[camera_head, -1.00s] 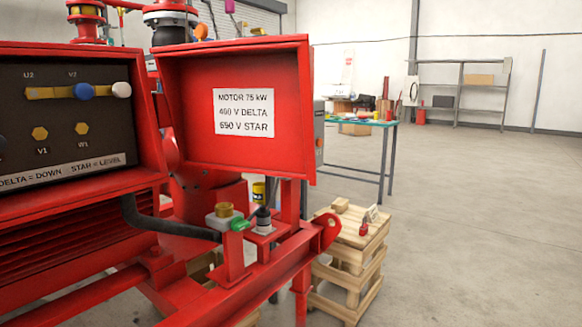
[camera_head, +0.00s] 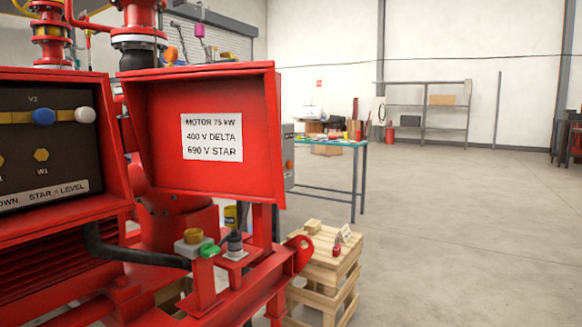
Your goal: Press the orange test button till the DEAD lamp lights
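My gripper is not in view. I cannot make out a DEAD lamp or surely identify the orange test button. A narrow grey box (camera_head: 287,153), partly hidden behind the open red lid (camera_head: 270,177), has a small orange-red spot on its face, too small to tell what it is. An orange item (camera_head: 170,55) shows just above the lid, its kind unclear. The motor terminal box (camera_head: 60,190) at the left is open, with a yellow bar carrying a blue and a white knob. The lid's label reads MOTOR 75 kW, 400 V DELTA, 690 V STAR.
A wooden crate (camera_head: 325,272) stands right of the red skid, with a small red item (camera_head: 337,250) and a white card (camera_head: 345,233) on top. A green-topped table (camera_head: 340,144) stands behind, shelving (camera_head: 430,105) at the back wall. The floor at the right is clear.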

